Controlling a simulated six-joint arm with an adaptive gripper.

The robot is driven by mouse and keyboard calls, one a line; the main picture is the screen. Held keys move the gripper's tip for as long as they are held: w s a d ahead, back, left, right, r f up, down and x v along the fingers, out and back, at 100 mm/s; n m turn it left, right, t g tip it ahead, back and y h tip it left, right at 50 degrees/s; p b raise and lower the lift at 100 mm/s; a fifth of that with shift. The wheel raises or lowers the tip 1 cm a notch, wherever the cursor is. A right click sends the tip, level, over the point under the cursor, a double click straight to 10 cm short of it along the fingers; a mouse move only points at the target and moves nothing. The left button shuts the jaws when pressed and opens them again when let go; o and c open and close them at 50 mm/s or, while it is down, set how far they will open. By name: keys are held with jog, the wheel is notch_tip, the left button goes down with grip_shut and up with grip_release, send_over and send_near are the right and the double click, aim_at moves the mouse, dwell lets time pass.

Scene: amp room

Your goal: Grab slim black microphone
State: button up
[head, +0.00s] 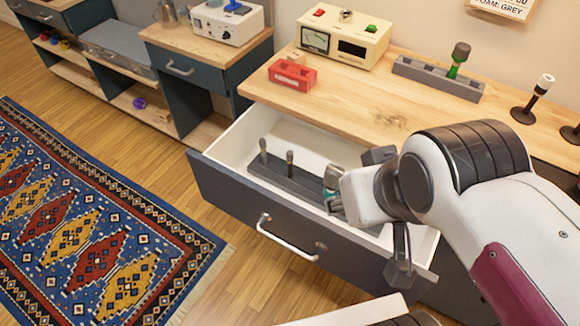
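Two slim, dark microphones stand upright in a dark grey rack (262,172) inside the open drawer. One is the left microphone (263,150), the other the middle microphone (289,163); I cannot tell which is the slim black one. A thicker microphone with a teal band (331,180) stands to their right, partly hidden by my wrist. My gripper (401,262) is over the right part of the drawer, to the right of the slim microphones and apart from them. Dark gripper parts show beside the wrist, but the fingertips are not clear. The rack's right end is hidden.
The drawer front (300,235) with its handle juts out below the wooden counter (385,110). On the counter are a red block (292,75), a cream amplifier (344,40), a grey rack (437,78) with a green-banded microphone (459,58), and a stand microphone (534,98).

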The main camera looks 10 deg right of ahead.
jog(key=n+t+y, duration=0.2)
jog(key=t, duration=0.4)
send_over(291, 157)
jog(key=s, duration=0.3)
notch_tip(291, 157, down, 24)
jog(key=shift+d, duration=0.35)
jog(key=shift+s, duration=0.1)
jog(key=shift+f, duration=3.1)
jog(key=shift+f, duration=0.15)
